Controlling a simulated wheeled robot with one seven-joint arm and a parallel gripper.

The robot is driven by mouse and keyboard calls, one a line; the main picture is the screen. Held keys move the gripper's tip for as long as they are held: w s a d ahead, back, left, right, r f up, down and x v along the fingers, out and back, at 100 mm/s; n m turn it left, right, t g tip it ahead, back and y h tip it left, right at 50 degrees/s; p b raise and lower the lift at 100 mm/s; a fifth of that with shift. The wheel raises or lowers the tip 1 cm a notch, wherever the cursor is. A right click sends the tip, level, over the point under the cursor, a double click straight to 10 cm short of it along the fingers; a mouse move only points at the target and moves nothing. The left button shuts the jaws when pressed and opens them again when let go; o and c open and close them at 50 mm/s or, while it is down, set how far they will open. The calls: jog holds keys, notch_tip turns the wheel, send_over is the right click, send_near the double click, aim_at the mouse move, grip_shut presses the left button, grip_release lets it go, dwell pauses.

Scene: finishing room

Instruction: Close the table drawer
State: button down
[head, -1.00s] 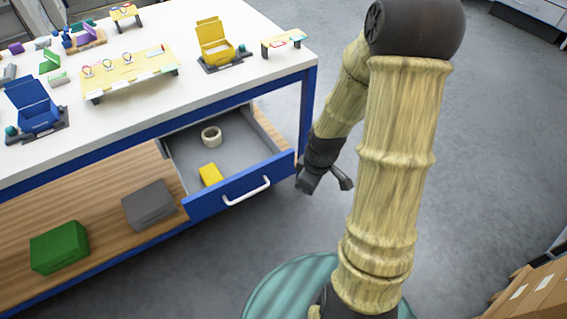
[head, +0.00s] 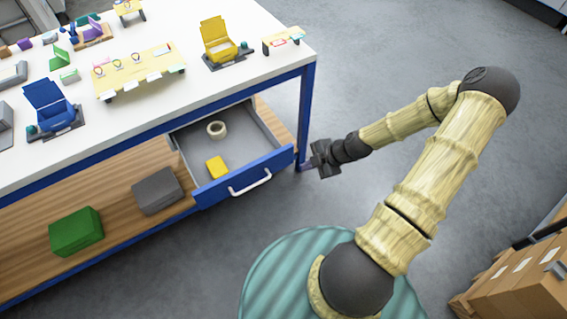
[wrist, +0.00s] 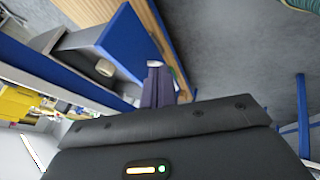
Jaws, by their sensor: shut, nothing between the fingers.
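The table drawer (head: 222,181) stands pulled out under the white-topped table, with a blue front and a white handle (head: 250,183). Inside it lie a roll of tape (head: 217,129) and a yellow block (head: 216,167). My gripper (head: 306,168) is shut and empty, just right of the drawer front's right end. Whether it touches the drawer cannot be told. In the wrist view the shut fingers (wrist: 158,85) show in front of the blue drawer front (wrist: 122,45), and the tape roll shows in the open drawer.
The table (head: 170,100) carries a blue box, a yellow box, a yellow board and small items. A grey box (head: 158,191) and a green box (head: 76,231) lie on the wooden lower shelf. A blue table leg stands beside my gripper. Cardboard boxes (head: 520,275) are at lower right.

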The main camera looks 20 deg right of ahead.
jog(key=shift+f, duration=0.15)
jog(key=p, duration=0.2)
send_near(275, 169)
notch_tip(275, 169, down, 3)
jog(key=s, duration=0.3)
jog(key=w, duration=0.1)
jog(key=w+a, duration=0.1)
jog(key=w, duration=0.1)
jog(key=w+a+p, duration=0.1)
jog(key=shift+w+a+f, duration=0.1)
jog(key=shift+w+f, duration=0.15)
jog(key=shift+f, duration=0.05)
